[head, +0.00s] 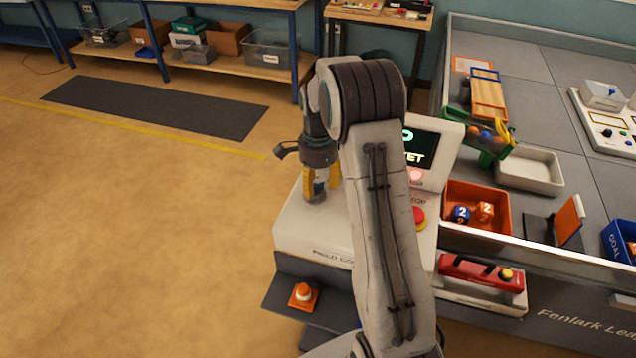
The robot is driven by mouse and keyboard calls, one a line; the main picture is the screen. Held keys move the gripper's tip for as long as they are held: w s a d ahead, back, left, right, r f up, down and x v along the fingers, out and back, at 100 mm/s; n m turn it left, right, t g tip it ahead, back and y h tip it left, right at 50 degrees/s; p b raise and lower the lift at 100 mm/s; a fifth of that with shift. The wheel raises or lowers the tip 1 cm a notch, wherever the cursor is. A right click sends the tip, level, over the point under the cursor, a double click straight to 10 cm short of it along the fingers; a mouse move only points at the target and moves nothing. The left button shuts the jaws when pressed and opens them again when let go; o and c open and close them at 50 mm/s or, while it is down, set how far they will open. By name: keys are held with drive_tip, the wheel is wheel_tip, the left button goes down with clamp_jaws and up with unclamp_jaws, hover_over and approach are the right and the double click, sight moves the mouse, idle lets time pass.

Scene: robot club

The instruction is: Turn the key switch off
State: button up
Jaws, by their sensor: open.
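A pale field console (300,235) stands in front of me, with a dark screen (421,148) showing green letters at its back. My arm crosses in front of it and hides its middle. My gripper (316,194) points down at the left part of the console top, and its fingers are at or just above the surface. I cannot tell whether they touch anything. The key switch cannot be made out; the gripper or arm may hide it. A red push button (420,217) and a lit pink button (415,175) show right of my arm.
An orange cone (303,295) sits on a dark ledge below the console. Open floor (130,230) lies left.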

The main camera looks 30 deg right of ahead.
drive_tip(key=shift+f, duration=0.3)
drive_tip(key=shift+o, duration=0.4)
clamp_jaws()
